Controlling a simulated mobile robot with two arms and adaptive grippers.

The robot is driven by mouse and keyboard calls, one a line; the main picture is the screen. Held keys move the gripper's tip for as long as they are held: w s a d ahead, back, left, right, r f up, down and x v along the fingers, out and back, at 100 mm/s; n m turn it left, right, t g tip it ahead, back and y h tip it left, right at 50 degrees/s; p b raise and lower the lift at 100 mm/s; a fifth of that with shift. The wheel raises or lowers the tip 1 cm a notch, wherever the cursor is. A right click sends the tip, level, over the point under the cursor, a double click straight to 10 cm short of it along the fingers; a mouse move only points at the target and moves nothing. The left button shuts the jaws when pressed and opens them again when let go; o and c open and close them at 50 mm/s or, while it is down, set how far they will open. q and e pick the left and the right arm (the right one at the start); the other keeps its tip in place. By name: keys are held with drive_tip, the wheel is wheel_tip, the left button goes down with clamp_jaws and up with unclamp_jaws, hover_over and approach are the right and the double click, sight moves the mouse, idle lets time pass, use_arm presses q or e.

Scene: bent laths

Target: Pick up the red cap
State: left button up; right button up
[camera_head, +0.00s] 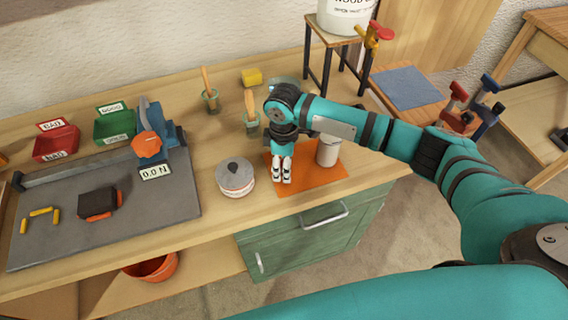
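I cannot make out a red cap for certain in the head view; it may be hidden or too small to tell. My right gripper (282,180) points down over the left part of an orange mat (318,184) on the bench. Its two fingers are close together, with nothing visible between them. A white cylindrical container (328,151) stands on the mat just right of the gripper. A round pot with a grey lid (236,175) stands left of the mat, apart from the gripper. My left gripper is out of view.
On the bench's left are a grey board (160,205) with an orange-knobbed device (147,146), a red bin (55,143) and a green bin (116,124). Jars with brushes (210,98) stand behind. A stool (338,42) holds a white bucket (346,14). The bench's front middle is clear.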

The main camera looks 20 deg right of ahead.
drive_tip(key=c, duration=0.6)
drive_tip(key=shift+r, duration=0.1)
drive_tip(key=shift+c, duration=0.3)
